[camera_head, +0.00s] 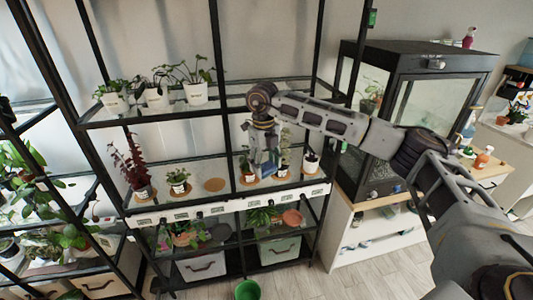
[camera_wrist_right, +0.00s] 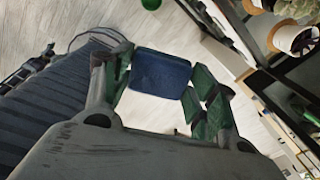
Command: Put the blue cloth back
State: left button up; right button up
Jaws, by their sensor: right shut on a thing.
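The blue cloth (camera_wrist_right: 160,72) shows in the wrist view as a small dark blue folded pad between the green-padded fingers of my right gripper (camera_wrist_right: 158,88). My right gripper is shut on it. In the head view my right gripper (camera_head: 264,155) points down in front of the middle shelf of the black plant rack, with a bit of the blue cloth (camera_head: 268,171) at its fingertips. Whether the cloth touches the shelf is not clear. My left gripper is not in view.
The middle glass shelf (camera_head: 155,207) holds potted plants and a bare round cork mat (camera_head: 214,185). A potted red-leaved plant (camera_head: 134,170) stands at its left. A black glass cabinet (camera_head: 415,100) stands right of the rack. A green bucket (camera_head: 247,290) is on the floor.

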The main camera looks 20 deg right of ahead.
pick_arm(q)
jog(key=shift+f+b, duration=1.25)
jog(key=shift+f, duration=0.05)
pick_arm(e)
jog(key=s+a+f+n, duration=0.1)
jog(key=s+f+n, duration=0.3)
jog(key=f+n, duration=0.7)
jog(key=s+a+f+n, duration=0.1)
jog(key=s+f+n, duration=0.4)
jog(key=f+n, duration=0.6)
jog(key=s+a+f+n, duration=0.1)
jog(key=s+f+n, duration=0.3)
jog(key=f+n, duration=0.7)
jog(key=shift+s+a+f, duration=0.35)
jog(key=shift+s+f, duration=0.05)
jog(key=shift+f, duration=2.2)
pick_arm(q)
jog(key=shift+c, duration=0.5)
